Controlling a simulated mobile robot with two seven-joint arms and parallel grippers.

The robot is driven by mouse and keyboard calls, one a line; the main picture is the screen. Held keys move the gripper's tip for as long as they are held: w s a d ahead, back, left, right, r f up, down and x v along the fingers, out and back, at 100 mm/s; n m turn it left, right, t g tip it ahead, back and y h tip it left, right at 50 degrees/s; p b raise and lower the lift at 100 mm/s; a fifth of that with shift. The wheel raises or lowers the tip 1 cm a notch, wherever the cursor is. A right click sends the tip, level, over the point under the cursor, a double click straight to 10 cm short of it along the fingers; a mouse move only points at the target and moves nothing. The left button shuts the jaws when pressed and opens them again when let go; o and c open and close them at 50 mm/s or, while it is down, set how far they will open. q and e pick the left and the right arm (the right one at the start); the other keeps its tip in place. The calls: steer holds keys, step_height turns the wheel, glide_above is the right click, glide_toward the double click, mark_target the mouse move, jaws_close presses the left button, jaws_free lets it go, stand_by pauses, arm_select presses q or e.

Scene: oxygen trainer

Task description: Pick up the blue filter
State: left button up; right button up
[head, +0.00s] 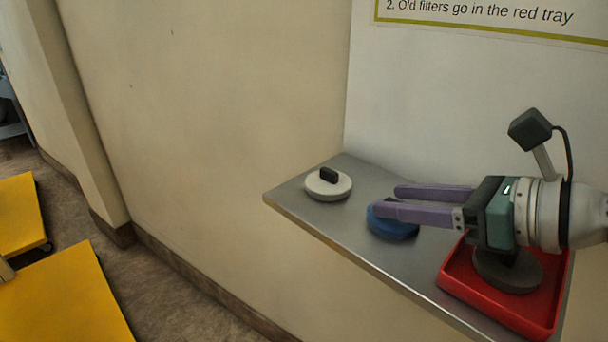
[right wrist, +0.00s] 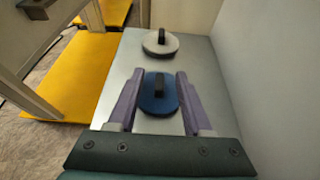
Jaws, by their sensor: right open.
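The blue filter (head: 393,228) is a round disc lying on the metal shelf, left of the red tray. In the right wrist view, the blue filter (right wrist: 152,102) shows its upright black handle (right wrist: 159,86). My right gripper (head: 388,200) reaches in from the right, with its purple fingers over the blue filter. In the right wrist view, the open fingers (right wrist: 160,75) straddle the handle, with gaps on both sides. I cannot tell how high they are above the disc. In the head view, the near finger hides the handle. My left gripper is not in view.
A white filter (head: 328,189) with a black handle sits near the shelf's left end. The red tray (head: 452,281) holds a dark grey filter (head: 520,277), partly behind my right gripper. The metal shelf (head: 352,231) meets a wall behind. Yellow flat surfaces (head: 65,300) stand at lower left.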

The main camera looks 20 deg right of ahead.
steer(key=shift+w+a+f, duration=0.15)
steer(key=shift+w, duration=0.2)
jaws_close()
stand_by(0.4)
